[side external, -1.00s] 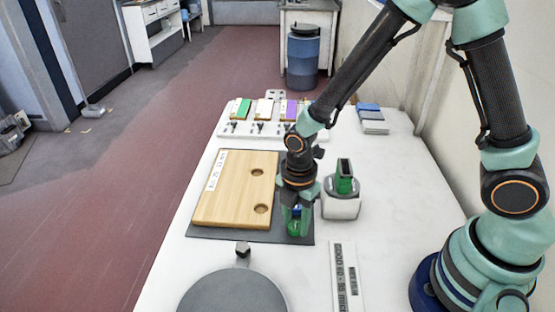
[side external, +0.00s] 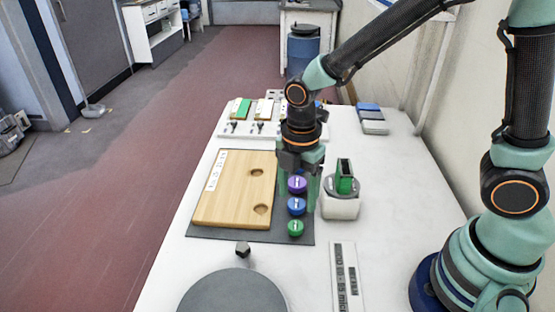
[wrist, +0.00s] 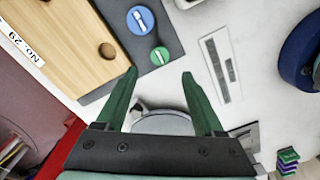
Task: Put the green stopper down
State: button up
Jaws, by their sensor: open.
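The green stopper (side external: 295,228) rests upright on the dark mat (side external: 250,235) near its front right corner, at the near end of a row with the blue stopper (side external: 296,206) and the purple stopper (side external: 297,185). In the wrist view, the green stopper (wrist: 160,56) lies just beyond the fingertips, with the blue stopper (wrist: 141,20) beyond it. My gripper (side external: 300,190) is open and empty, above the row. In the wrist view its two fingers (wrist: 160,73) are apart with nothing between them.
A wooden board (side external: 235,190) with two round holes lies left of the row. A grey disc (side external: 232,295) and a labelled strip (side external: 346,275) lie in front.

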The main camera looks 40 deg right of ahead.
jog(key=s+d+r+m+t, duration=0.2)
jog(key=d+r+m, duration=0.3)
jog(key=m, duration=0.5)
jog(key=s+d+r+m+t, duration=0.2)
jog(key=d+r+m, duration=0.4)
jog(key=r+m, duration=0.4)
jog(key=shift+t, duration=0.8)
